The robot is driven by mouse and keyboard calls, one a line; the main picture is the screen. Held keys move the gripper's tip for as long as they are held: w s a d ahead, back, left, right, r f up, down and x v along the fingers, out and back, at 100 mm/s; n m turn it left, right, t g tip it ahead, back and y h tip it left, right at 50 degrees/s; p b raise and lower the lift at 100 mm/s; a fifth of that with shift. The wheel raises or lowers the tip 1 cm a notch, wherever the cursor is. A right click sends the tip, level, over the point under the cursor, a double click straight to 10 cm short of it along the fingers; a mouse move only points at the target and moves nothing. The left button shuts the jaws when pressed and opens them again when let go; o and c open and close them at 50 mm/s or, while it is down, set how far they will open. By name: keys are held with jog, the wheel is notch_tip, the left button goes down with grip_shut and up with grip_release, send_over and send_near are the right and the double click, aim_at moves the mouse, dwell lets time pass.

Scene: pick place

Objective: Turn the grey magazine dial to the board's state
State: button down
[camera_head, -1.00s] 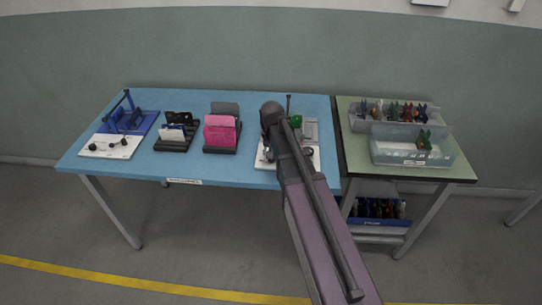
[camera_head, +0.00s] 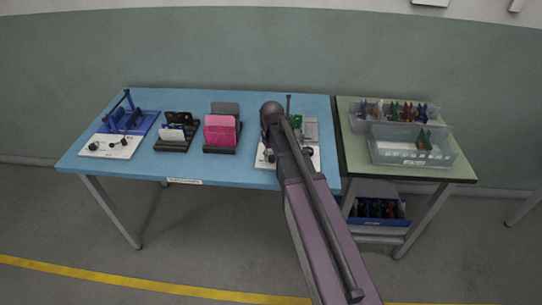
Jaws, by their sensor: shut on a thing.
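On the right end of the blue table stands a fixture with a white base plate (camera_head: 313,153). A green part (camera_head: 297,120) and a grey block (camera_head: 311,130) show at its back. A small dark round knob (camera_head: 268,155) shows at the plate's left side; I cannot tell whether it is the magazine dial. My arm reaches over this fixture from the front and covers its middle. My gripper is hidden behind the arm, so its jaws and what they touch do not show. A similar fixture with a white plate (camera_head: 112,152) and a blue back part (camera_head: 145,122) stands at the left end.
Between the fixtures stand a dark holder with white cards (camera_head: 172,136) and one with pink cards (camera_head: 219,133). On the green side table (camera_head: 400,173) at right are two clear bins (camera_head: 440,158) with coloured parts. A blue crate (camera_head: 378,221) sits below. Bare blue table (camera_head: 240,172) lies in front.

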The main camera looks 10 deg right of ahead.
jog(key=shift+c, duration=1.7)
grip_release()
jog(key=s+r+m+p, duration=0.2)
jog(key=s+r+p, duration=0.9)
jog(key=s, duration=0.5)
jog(key=shift+a, duration=0.15)
jog(key=shift+r, duration=0.1)
